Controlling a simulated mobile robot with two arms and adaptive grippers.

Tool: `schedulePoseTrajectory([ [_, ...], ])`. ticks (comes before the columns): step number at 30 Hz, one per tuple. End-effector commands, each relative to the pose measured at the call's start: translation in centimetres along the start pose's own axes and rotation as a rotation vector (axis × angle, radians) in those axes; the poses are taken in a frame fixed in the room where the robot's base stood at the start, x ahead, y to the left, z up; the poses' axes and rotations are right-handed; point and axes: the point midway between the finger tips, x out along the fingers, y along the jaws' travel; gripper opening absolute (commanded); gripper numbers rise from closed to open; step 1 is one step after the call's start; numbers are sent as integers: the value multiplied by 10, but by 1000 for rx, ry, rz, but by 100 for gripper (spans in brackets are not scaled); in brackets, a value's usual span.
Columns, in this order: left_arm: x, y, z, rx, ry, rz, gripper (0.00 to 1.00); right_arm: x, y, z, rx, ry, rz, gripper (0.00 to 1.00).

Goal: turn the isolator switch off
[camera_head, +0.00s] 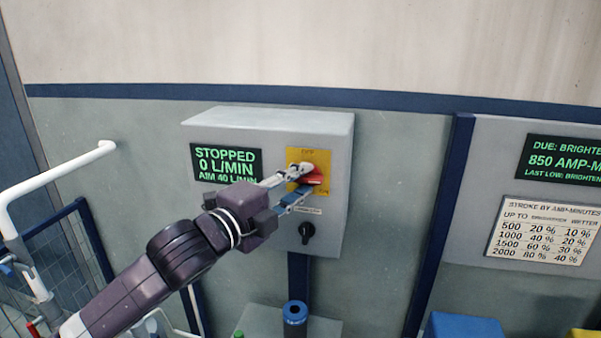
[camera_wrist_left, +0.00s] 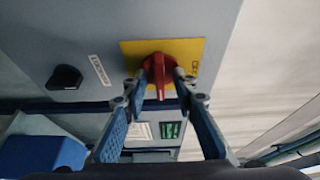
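The isolator switch is a red handle (camera_head: 313,178) on a yellow plate (camera_head: 322,160), on the front of a grey box. In the left wrist view, the red handle (camera_wrist_left: 159,72) lies between my left fingertips, on the yellow plate (camera_wrist_left: 188,50). The handle lies roughly sideways in the head view, with the OFF label above it. My left gripper (camera_head: 302,182) has one finger above and one below the handle. Its fingers (camera_wrist_left: 159,92) are spread and close beside it; contact is unclear. My right gripper is not in view.
A black knob (camera_head: 306,233) sits below the switch. A screen (camera_head: 226,162) on the grey box (camera_head: 270,120) reads STOPPED, 0 L/MIN. A blue cylinder (camera_head: 295,313) stands below the box. White pipes (camera_head: 60,180) and a mesh fence are at the left.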

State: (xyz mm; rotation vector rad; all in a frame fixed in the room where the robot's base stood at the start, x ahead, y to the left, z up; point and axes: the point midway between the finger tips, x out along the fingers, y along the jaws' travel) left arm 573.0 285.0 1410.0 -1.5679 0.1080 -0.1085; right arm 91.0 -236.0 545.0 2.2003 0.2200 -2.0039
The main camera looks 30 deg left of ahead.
Motion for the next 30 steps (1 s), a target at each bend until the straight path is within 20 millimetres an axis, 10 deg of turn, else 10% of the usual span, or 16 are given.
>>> schedulePoseTrajectory([
  [10,4,1,0,0,1,0,25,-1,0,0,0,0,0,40],
  [17,3,0,-1,0,1,0,0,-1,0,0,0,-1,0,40],
  [30,3,2,-1,-37,1,-15,0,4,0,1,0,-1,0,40],
])
